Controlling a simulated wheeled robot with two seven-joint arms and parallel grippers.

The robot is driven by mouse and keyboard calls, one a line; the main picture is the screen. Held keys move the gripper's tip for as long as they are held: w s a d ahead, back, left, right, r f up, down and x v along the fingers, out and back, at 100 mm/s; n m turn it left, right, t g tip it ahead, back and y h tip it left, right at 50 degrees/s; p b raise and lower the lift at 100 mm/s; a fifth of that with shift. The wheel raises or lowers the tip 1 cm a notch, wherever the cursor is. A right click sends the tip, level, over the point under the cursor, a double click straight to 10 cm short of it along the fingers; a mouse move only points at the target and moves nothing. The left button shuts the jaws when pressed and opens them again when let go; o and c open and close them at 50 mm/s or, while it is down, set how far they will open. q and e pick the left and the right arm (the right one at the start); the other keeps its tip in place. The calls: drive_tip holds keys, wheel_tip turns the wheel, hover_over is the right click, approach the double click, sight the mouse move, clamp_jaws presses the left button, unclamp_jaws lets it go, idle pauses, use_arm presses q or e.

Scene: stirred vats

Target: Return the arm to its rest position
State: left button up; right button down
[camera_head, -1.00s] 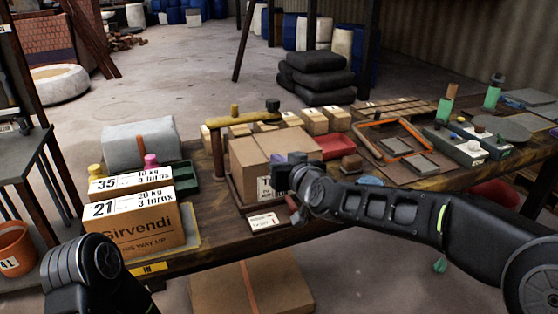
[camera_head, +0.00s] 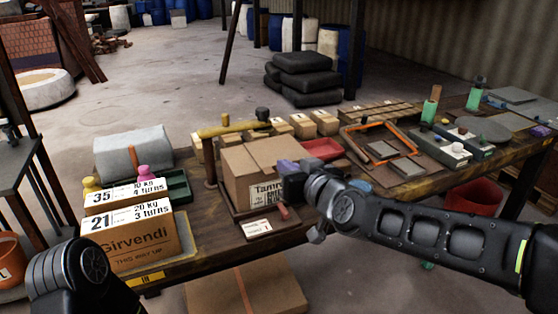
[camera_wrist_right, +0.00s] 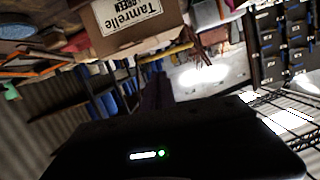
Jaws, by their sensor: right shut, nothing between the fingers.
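My right arm reaches in from the right in the head view. Its gripper (camera_head: 293,183) is shut and empty, at the right side of the brown carton with the "Tann..." label (camera_head: 247,167); I cannot tell whether they touch. The right wrist view shows the same carton (camera_wrist_right: 150,42) upside down along the top, with nothing held in front of the camera. The fingers are mostly hidden by the wrist. Only a rounded dark link of my left arm shows at the lower left; its gripper is out of the picture.
A red bucket (camera_head: 474,198) stands under the bench at right.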

drive_tip(key=shift+s, duration=0.25)
drive_tip(key=shift+d+r, duration=0.1)
drive_tip(key=s+f+m+g+h, duration=0.1)
drive_tip(key=s+f+g, duration=0.15)
drive_tip(key=f, duration=0.95)
drive_tip(key=s+f+m+g, duration=0.15)
drive_tip(key=s+f, duration=0.25)
drive_tip(key=f, duration=0.7)
drive_tip(key=s+f+m+g+h, duration=0.1)
drive_tip(key=s+f+g, duration=0.25)
drive_tip(key=f, duration=0.85)
drive_tip(key=s+d+f+m+g, duration=0.1)
drive_tip(key=s+f+g, duration=0.2)
drive_tip(key=s+f, duration=0.7)
drive_tip(key=s+d+f+g, duration=0.2)
drive_tip(key=s+f+g, duration=0.1)
drive_tip(key=s+f, duration=0.65)
wheel_tip(320, 180, up, 15)
drive_tip(key=s+p, duration=0.2)
drive_tip(key=p, duration=1.1)
drive_tip(key=shift+m, duration=0.35)
